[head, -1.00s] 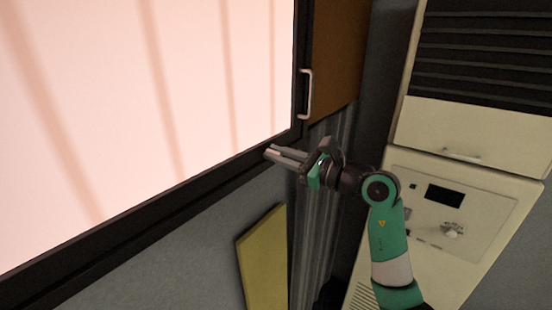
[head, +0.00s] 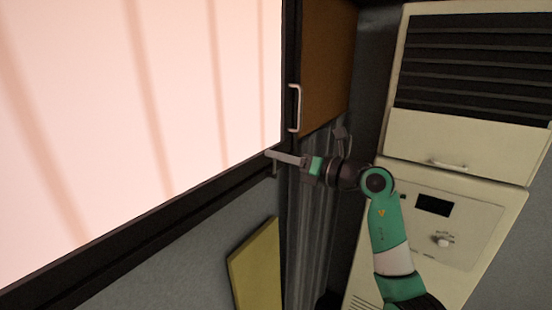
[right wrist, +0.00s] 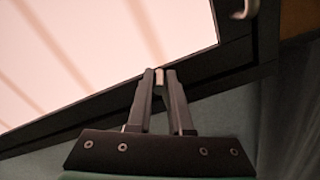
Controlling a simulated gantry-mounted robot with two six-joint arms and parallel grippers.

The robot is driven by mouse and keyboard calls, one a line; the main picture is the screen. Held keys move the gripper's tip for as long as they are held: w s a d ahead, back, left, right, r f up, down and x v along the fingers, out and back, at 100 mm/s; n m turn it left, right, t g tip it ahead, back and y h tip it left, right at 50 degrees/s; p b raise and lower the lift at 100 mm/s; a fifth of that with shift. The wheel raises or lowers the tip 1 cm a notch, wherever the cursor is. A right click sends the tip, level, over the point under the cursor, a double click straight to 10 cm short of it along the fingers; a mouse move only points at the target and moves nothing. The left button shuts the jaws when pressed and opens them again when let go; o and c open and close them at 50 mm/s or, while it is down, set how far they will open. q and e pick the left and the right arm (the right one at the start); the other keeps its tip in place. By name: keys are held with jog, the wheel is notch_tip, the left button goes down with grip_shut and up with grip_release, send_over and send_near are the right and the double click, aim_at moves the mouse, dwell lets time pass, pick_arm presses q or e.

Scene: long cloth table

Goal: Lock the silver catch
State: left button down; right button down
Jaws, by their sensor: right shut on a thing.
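The silver catch (right wrist: 159,77) is a small pale piece at the lower edge of the dark window frame (right wrist: 205,75). In the right wrist view it sits between the tips of my right gripper (right wrist: 158,90), whose fingers are shut on it. In the head view my right gripper (head: 272,157) reaches in from the right to the frame's lower right corner, and its fingers hide most of the catch. My left gripper is not in view.
A silver bar handle (head: 294,108) stands just above the gripper, beside a brown panel (head: 325,70). A cream cabinet unit (head: 460,150) with dark slats is at the right. A yellow board (head: 257,268) leans below the window.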

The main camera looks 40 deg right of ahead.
jog(key=shift+d+m, duration=0.15)
jog(key=shift+m, duration=0.25)
dwell(0.3)
jog(key=c, duration=0.8)
grip_release()
jog(key=shift+c, duration=0.2)
jog(key=s+d+b, duration=0.2)
jog(key=s+b, duration=0.1)
jog(key=s, duration=0.8)
jog(key=shift+s+d+b, duration=0.15)
jog(key=shift+b, duration=0.2)
